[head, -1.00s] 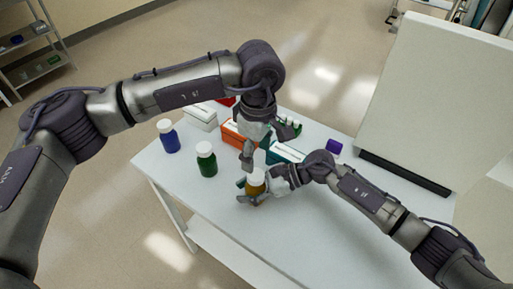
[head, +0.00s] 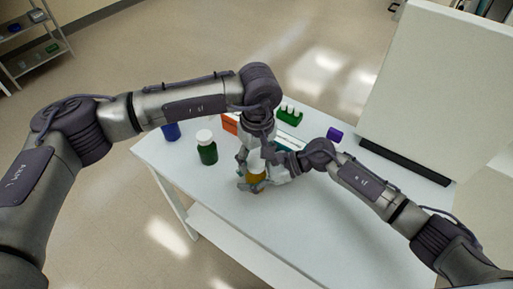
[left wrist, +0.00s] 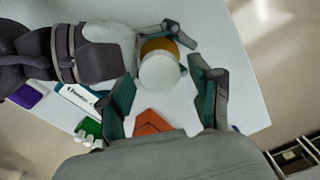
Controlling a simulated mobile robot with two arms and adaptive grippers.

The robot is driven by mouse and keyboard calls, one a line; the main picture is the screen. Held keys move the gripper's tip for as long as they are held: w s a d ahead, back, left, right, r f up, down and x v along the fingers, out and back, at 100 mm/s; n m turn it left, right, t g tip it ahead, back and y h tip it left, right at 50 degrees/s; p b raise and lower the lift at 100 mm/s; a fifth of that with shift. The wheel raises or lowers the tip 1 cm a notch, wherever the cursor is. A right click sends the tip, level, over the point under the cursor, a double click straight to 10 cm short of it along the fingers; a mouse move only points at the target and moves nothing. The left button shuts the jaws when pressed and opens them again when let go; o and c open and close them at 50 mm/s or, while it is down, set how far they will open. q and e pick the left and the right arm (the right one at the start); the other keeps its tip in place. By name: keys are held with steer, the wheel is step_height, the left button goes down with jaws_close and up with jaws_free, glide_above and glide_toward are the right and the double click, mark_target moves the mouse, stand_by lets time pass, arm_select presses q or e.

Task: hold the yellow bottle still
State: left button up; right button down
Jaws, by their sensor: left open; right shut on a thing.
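The yellow bottle (head: 257,179) stands on the white table with its white cap on top. In the left wrist view the white cap (left wrist: 159,73) faces the camera, with a strip of yellow body beyond it. My right gripper (head: 256,184) is shut around the bottle's body from the right. My left gripper (head: 254,155) points down just above the bottle and is open. Its two fingers (left wrist: 160,80) stand on either side of the cap in the left wrist view, with gaps visible. The head view partly hides the cap behind the left fingers.
A green bottle (head: 207,153) with a white cap stands to the left. A blue bottle (head: 171,132) is partly behind my left arm. An orange box (head: 230,122), a green rack (head: 290,115) and a purple item (head: 334,134) lie behind. The table front (head: 290,225) is clear.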

arm_select(q)
steer(key=shift+f, duration=0.15)
steer(key=c, duration=1.2)
steer(key=n, duration=0.4)
steer(key=shift+n, duration=0.4)
steer(key=n, duration=0.4)
steer(key=shift+n, duration=0.4)
steer(key=n, duration=0.7)
steer(key=o, duration=1.3)
